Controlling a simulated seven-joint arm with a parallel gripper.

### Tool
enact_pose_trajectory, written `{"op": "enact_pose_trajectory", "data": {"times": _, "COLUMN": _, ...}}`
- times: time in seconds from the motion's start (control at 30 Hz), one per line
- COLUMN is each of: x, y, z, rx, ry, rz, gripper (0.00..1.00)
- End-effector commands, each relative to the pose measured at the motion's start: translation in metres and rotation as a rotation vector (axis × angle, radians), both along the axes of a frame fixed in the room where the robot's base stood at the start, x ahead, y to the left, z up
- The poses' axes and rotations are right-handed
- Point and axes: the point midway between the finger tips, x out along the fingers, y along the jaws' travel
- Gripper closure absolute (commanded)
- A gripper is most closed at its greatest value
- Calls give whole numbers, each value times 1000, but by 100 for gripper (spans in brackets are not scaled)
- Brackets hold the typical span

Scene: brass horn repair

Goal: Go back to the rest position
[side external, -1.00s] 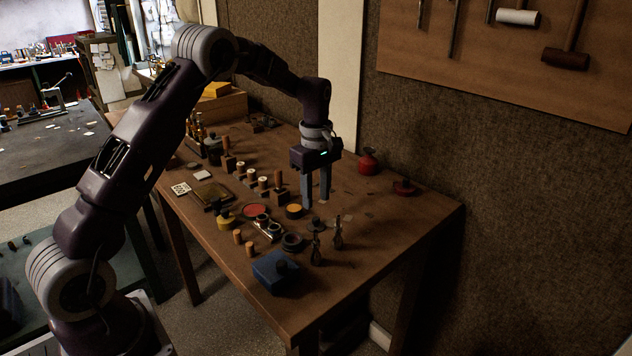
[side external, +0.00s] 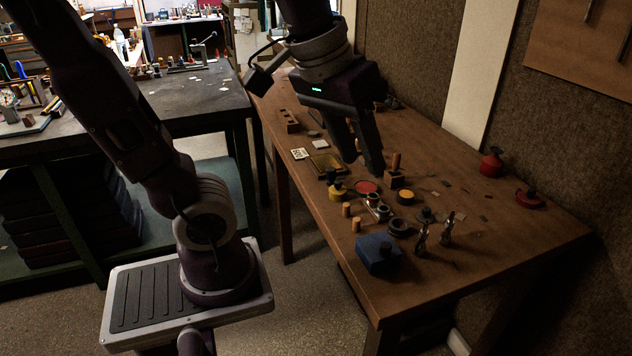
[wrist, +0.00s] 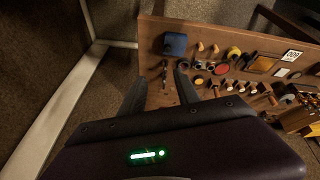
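My gripper (side external: 363,165) hangs above the wooden workbench (side external: 480,245), on the side nearer my base, fingers pointing down. In the wrist view my gripper (wrist: 161,77) shows two dark fingers with a gap between them and nothing held. The fingers look well clear of the bench top, which appears small and far below. In the side view they overlap the middle of the bench in the picture and hide some of the items behind them.
A blue box (side external: 378,253), two upright pliers-like tools (side external: 422,238), a yellow pot (side external: 337,192) and several small parts stand on the bench. A red bottle (side external: 491,162) and red-topped dish (side external: 528,198) are by the wall. The bench's right front is bare.

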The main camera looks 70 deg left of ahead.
Motion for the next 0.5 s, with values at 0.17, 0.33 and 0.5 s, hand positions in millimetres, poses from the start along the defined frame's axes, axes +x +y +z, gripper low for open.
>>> {"op": "enact_pose_trajectory", "data": {"times": 0.17, "x": -62, "y": -10, "z": -27, "rx": 130, "ry": -94, "rz": -266, "gripper": 62}}
{"op": "enact_pose_trajectory", "data": {"times": 0.33, "x": -71, "y": -11, "z": -34, "rx": 156, "ry": -105, "rz": -314, "gripper": 62}}
{"op": "enact_pose_trajectory", "data": {"times": 0.5, "x": -70, "y": -11, "z": -34, "rx": 154, "ry": -104, "rz": -311, "gripper": 62}}
